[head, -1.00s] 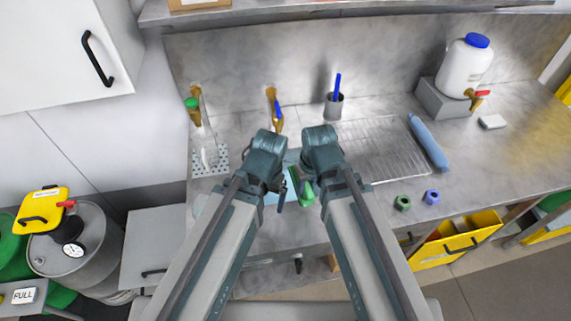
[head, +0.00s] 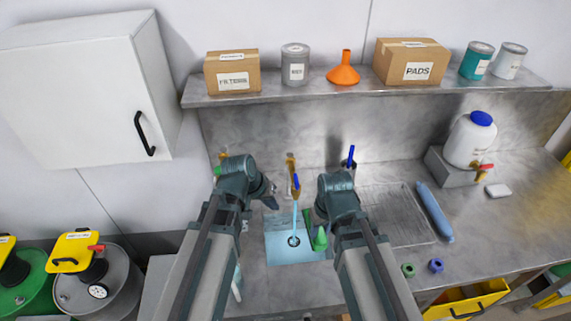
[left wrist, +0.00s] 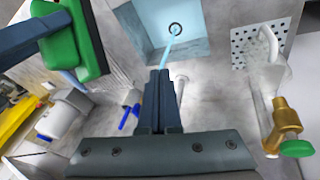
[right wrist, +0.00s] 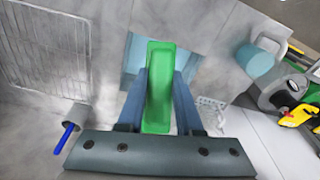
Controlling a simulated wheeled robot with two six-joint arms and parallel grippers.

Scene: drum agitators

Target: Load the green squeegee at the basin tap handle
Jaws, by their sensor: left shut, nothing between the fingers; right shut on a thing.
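The green squeegee (head: 320,238) is clamped in my right gripper (head: 318,224), over the right side of the basin. In the right wrist view its green body (right wrist: 158,88) lies between the two fingers. It also shows in the left wrist view (left wrist: 88,40). My left gripper (head: 271,199) is shut and empty, left of the brass basin tap (head: 290,168) with its blue handle (head: 296,183). A light-blue stream (head: 295,218) falls from this tap to the drain of the basin (head: 275,254).
A second brass tap with a green handle (left wrist: 296,148) stands at the left, near a perforated plate (left wrist: 246,50). A cup with a blue-handled tool (head: 350,158) stands right of the basin tap. A drain rack (head: 400,230) and blue roll (head: 434,212) lie further right.

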